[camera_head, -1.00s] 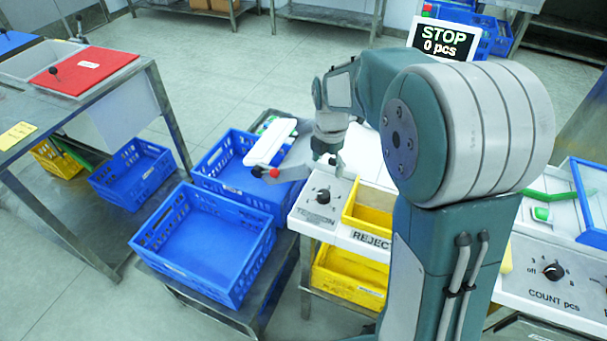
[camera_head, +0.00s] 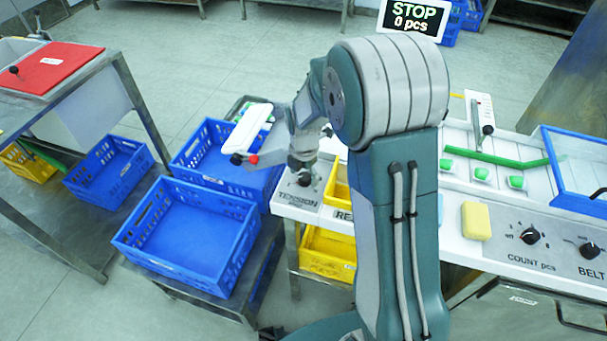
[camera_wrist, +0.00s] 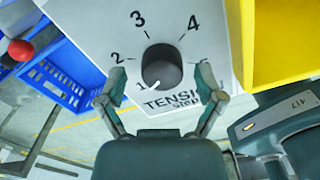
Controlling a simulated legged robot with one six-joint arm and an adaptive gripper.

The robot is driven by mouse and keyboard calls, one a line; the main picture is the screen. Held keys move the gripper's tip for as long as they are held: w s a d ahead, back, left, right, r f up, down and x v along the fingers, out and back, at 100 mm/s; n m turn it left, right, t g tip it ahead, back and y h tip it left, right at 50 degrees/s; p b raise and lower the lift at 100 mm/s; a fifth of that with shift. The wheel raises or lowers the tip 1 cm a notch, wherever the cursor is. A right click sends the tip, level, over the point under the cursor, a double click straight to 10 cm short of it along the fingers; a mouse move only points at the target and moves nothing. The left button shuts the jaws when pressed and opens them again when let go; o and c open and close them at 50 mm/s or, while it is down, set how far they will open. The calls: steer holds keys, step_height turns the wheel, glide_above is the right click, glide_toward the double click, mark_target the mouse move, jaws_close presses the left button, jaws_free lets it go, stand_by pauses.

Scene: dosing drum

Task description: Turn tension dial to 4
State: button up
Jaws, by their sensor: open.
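The tension dial (camera_wrist: 161,70) is a dark round knob on a white panel, with the numbers 1 to 5 around it and TENSION printed below. Its white pointer mark sits at the lower left, towards 1. The 4 (camera_wrist: 188,28) is at its upper right. My gripper (camera_wrist: 161,80) is open, with one finger on each side of the knob and a visible gap to both. In the head view my gripper (camera_head: 303,168) is down over the tension dial (camera_head: 304,179), covering part of it.
Blue crates (camera_head: 190,240) stand lower left, and yellow bins (camera_head: 328,255) sit beside and below the panel. The sign (camera_head: 412,18) reads STOP 0 pcs. COUNT (camera_head: 530,236) and BELT (camera_head: 589,251) dials are at right.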

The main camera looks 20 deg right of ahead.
steer(key=shift+d, duration=0.1)
steer(key=c, duration=1.1)
steer(key=shift+c, duration=0.2)
steer(key=shift+m, duration=0.3)
